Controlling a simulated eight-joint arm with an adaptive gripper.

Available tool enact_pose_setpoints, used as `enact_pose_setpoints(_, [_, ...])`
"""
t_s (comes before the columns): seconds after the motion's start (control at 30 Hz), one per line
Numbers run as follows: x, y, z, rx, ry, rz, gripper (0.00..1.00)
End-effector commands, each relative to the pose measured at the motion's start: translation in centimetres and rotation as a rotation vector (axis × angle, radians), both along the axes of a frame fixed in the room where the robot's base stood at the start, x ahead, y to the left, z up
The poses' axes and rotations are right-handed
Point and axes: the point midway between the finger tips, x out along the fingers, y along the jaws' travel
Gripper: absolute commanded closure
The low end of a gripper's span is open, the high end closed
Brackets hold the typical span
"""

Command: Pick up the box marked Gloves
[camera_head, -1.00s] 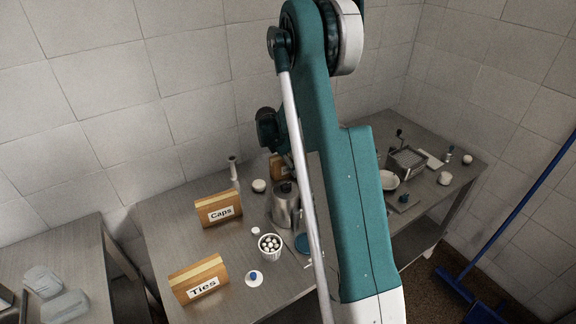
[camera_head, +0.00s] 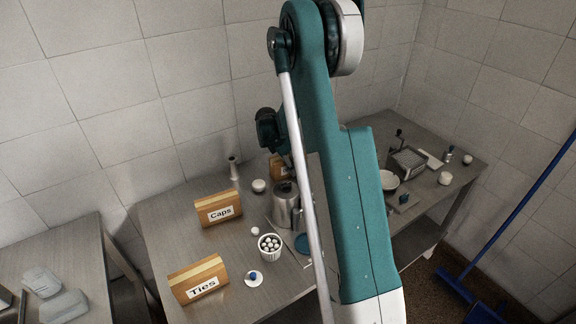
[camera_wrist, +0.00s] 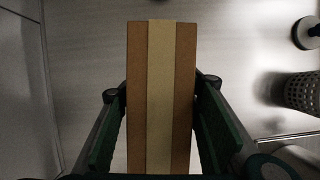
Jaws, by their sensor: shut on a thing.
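A brown box with a cream stripe (camera_wrist: 160,70) stands between the two fingers of my gripper (camera_wrist: 162,112) in the wrist view. The fingers are shut on its two sides. In the head view, a box of like colour (camera_head: 277,170) shows partly behind my arm; its label is too hidden to read, so I cannot confirm the word Gloves. Whether the held box touches the table cannot be told. Two other boxes stand clear on the table: one marked Caps (camera_head: 219,208) and one marked Ties (camera_head: 199,280).
A metal jug (camera_head: 285,206), a white cup with several balls (camera_head: 270,246) and a small white bowl (camera_head: 259,186) stand near the boxes. In the wrist view, a perforated basket (camera_wrist: 301,91) is right of the held box. A grater (camera_head: 407,162) stands on the right side.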

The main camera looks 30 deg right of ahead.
Motion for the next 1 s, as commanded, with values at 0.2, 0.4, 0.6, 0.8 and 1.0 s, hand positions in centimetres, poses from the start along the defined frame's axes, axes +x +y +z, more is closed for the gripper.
enact_pose_setpoints(0.2, [0.1, 0.0, -0.1, 0.001, -0.002, 0.001, 0.81])
enact_pose_setpoints(0.4, [0.1, 0.0, 0.2, 0.001, -0.003, 0.001, 0.81])
enact_pose_setpoints(0.6, [0.1, 0.0, 2.2, 0.001, -0.002, 0.001, 0.81])
enact_pose_setpoints(0.8, [0.0, 0.0, 5.3, 0.001, -0.001, 0.000, 0.81])
enact_pose_setpoints(1.0, [0.0, 0.0, 8.3, 0.001, -0.001, 0.000, 0.81])
